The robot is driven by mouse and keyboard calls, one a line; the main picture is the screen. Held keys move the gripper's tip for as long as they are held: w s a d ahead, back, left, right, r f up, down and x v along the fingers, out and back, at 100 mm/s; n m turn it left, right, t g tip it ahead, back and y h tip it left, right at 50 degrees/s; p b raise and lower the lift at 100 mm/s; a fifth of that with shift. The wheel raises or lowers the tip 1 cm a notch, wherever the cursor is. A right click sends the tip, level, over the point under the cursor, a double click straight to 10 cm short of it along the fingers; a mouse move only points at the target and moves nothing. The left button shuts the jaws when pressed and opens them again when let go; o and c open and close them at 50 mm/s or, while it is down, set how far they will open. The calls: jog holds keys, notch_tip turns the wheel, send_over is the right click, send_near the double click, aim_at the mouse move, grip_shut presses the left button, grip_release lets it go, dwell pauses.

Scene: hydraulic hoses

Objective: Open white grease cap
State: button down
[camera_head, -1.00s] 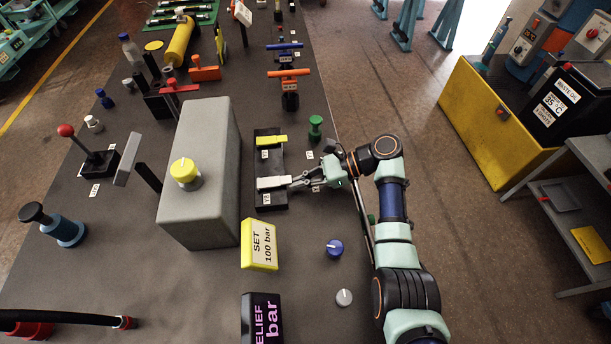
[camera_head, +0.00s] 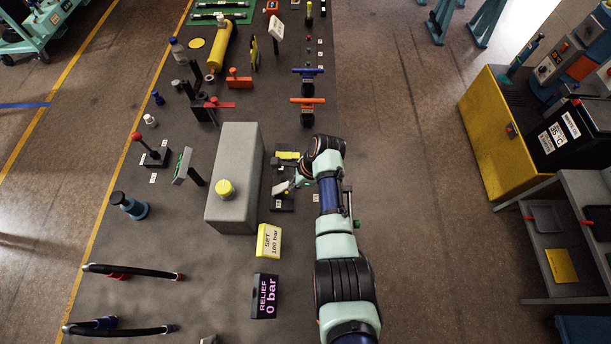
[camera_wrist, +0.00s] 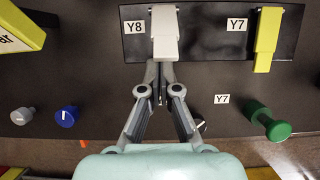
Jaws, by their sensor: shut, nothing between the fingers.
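The white grease cap (camera_wrist: 165,35) is beside the Y8 label on a dark block (camera_wrist: 212,35) in the wrist view. In the head view the white cap (camera_head: 281,187) lies at the block's near end, beside my gripper, and looks slightly angled. I cannot tell how far it is raised. My gripper (camera_wrist: 158,72) is shut and empty, its fingertips just below the cap's near end and partly hidden by it. Touch is unclear. My gripper (camera_head: 297,183) is small in the head view. The yellow cap (camera_wrist: 268,38) sits by label Y7, to the right of the white one.
A green knob (camera_wrist: 268,122) stands right of my gripper, with blue (camera_wrist: 67,116) and grey (camera_wrist: 22,115) knobs at left. A large grey box (camera_head: 233,180) with a yellow knob stands left of the block. The bench right of the block is mostly clear.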

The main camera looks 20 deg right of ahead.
aim_at(282, 188)
jog(key=shift+w+a+r+g+h+p, duration=0.25)
jog(key=shift+a+r+g+h+p, duration=0.15)
jog(key=shift+a+r+h+p, duration=0.4)
jog(key=shift+w+a+r+g+h, duration=0.15)
jog(key=shift+w+a+g+h, duration=0.15)
jog(key=shift+a+h, duration=0.45)
jog(key=h+b, duration=0.1)
jog(key=b, duration=0.1)
jog(key=w+a+g+h+b, duration=0.1)
jog(key=b, duration=0.1)
jog(key=shift+a+h, duration=0.3)
jog(key=shift+h, duration=0.05)
jog(key=shift+w+a+r+h+b, duration=0.2)
jog(key=shift+a+r+h+b, duration=0.15)
jog(key=shift+a+b, duration=0.4)
jog(key=shift+w+a+r+b, duration=0.1)
jog(key=shift+w+a+b, duration=0.15)
jog(key=shift+a+b, duration=0.45)
jog(key=shift+w+a+r+b, duration=0.1)
jog(key=shift+w+a+b, duration=0.15)
jog(key=shift+a+b, duration=0.45)
jog(key=shift+d, duration=0.15)
